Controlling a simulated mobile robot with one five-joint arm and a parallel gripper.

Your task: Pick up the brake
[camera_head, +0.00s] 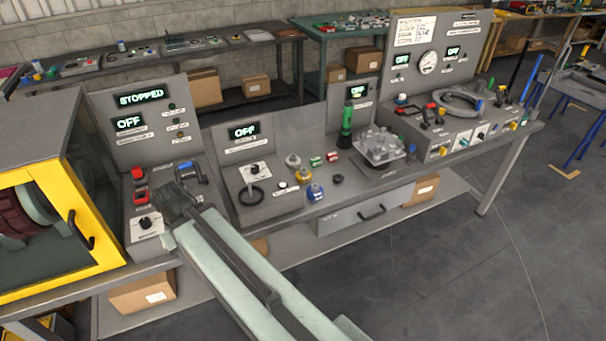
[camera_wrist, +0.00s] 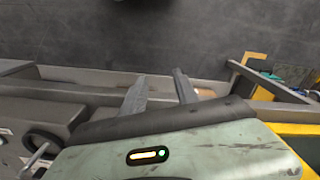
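I cannot tell which part is the brake, as the small labels are not readable. A console with a "STOPPED" display (camera_head: 141,98) stands at the left. Its bench part carries red switches (camera_head: 138,182), a black knob (camera_head: 146,223) and a blue-handled part (camera_head: 191,170). My gripper (camera_head: 176,196) is over this bench part, close to the blue-handled part; contact cannot be told. In the wrist view my gripper (camera_wrist: 160,90) has its two fingers apart, with nothing seen between them.
A yellow-framed cabinet (camera_head: 92,262) stands left of my gripper. To the right are a grey box with a ring handle (camera_head: 252,195), small coloured fittings (camera_head: 316,192), a green bottle (camera_head: 346,125) and a tray of clear vessels (camera_head: 380,148).

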